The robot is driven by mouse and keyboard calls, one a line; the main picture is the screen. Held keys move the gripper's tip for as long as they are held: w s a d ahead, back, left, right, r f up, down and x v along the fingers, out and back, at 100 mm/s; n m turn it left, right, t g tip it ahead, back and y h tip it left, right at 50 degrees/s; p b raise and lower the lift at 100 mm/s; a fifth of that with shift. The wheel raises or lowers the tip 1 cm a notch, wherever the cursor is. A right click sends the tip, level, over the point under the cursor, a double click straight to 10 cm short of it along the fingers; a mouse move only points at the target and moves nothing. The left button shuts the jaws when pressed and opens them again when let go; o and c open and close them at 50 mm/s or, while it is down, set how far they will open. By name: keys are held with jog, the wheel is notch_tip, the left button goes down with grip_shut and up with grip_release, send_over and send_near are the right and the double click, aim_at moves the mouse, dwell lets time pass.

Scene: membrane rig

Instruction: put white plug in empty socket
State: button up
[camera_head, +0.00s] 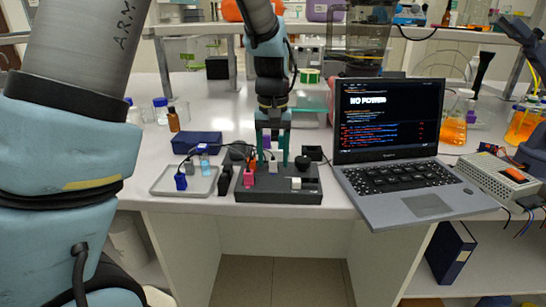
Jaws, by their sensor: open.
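The dark grey rig block (282,191) sits near the front edge of the white bench. A small white piece (297,184) is at its front right; I cannot tell whether it is a plug or a socket part. My gripper (272,163) points down over the back of the block with its two teal fingers apart. A small pale piece (273,167) shows between the fingertips and may be the white plug; contact cannot be told. Which socket is empty is too small to tell.
A grey tray (160,187) with blue plugs (181,181) and cables lies left of the block. A dark blue box (197,142) is behind it. An open laptop (390,150) reading "NO POWER" stands close on the right. A black knob (302,161) rises from the block.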

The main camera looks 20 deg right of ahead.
notch_tip(320, 180, up, 11)
jog(key=b, duration=0.1)
jog(key=shift+f, duration=0.2)
jog(key=shift+a, duration=0.1)
jog(key=w+a+f+n, duration=0.1)
jog(key=a+f, duration=0.2)
jog(key=a, duration=0.5)
jog(key=w+a+f+n, duration=0.1)
jog(key=a+f, duration=0.3)
jog(key=a, duration=0.5)
jog(key=s+a+f+n, duration=0.1)
jog(key=s+a+f, duration=0.1)
jog(key=a, duration=0.4)
jog(key=s+a+f+t, duration=0.1)
jog(key=s+a+f, duration=0.2)
jog(key=a, duration=0.4)
jog(key=shift+s+f+n+t, duration=0.25)
jog(key=shift+s+n+t, duration=0.05)
jog(key=shift+s+n, duration=0.1)
